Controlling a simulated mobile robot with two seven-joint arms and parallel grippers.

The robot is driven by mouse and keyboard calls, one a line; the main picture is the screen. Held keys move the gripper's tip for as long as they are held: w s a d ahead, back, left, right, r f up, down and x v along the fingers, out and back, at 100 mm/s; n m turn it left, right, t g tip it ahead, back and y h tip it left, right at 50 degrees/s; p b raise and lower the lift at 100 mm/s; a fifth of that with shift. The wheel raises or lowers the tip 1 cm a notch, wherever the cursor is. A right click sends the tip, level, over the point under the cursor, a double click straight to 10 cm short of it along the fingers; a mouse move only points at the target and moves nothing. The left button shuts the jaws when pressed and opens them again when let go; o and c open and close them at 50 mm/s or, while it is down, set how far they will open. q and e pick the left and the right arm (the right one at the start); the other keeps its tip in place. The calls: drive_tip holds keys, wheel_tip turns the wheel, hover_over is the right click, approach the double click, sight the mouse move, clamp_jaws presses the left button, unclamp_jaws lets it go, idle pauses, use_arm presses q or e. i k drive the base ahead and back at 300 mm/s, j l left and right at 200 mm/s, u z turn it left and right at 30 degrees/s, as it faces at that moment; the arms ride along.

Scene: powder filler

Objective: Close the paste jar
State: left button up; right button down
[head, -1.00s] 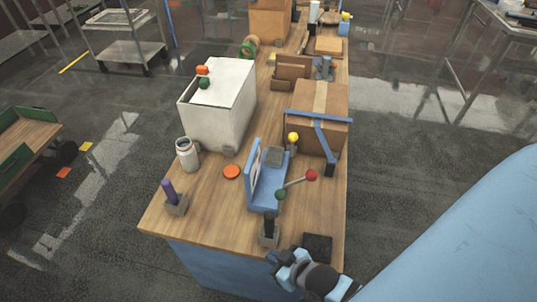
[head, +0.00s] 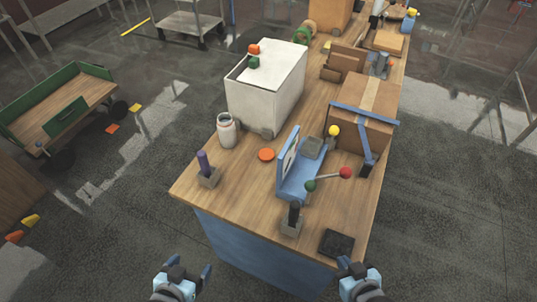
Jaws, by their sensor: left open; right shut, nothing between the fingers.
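A pale jar (head: 227,130) stands upright on the wooden table, beside the white box; its top looks uncovered. An orange disc, which looks like its lid (head: 266,155), lies flat on the table to the right of the jar and apart from it. My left gripper (head: 192,271) is open and empty, in front of the table's near end at the bottom of the view. My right gripper (head: 345,264) is at the bottom right, off the table's near right corner, shut with nothing in it. Both are well away from the jar and lid.
A white box (head: 265,92) stands behind the jar. A blue machine (head: 305,182) with red, green and yellow knobs stands right of the lid. A purple-handled tool (head: 204,163) stands at the near left, and a black-handled one (head: 293,214) near the front. A cardboard box (head: 366,105) is behind.

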sight(226, 124)
drive_tip(key=j+z, duration=0.15)
drive_tip(key=z, duration=0.25)
drive_tip(key=j+z, duration=0.2)
drive_tip(key=z, duration=0.2)
drive_tip(key=j+z, duration=0.15)
drive_tip(key=z, duration=0.2)
drive_tip(key=j+z, duration=0.15)
drive_tip(key=z, duration=0.25)
drive_tip(key=k+j+z, duration=0.15)
drive_tip(key=j, duration=0.2)
drive_tip(key=k+j+z, duration=0.2)
drive_tip(key=j, duration=0.15)
drive_tip(key=k+j+z, duration=0.15)
drive_tip(key=j, duration=0.15)
drive_tip(key=k+j, duration=0.15)
drive_tip(key=j, duration=0.15)
drive_tip(key=k+j, duration=0.2)
drive_tip(key=j, duration=0.15)
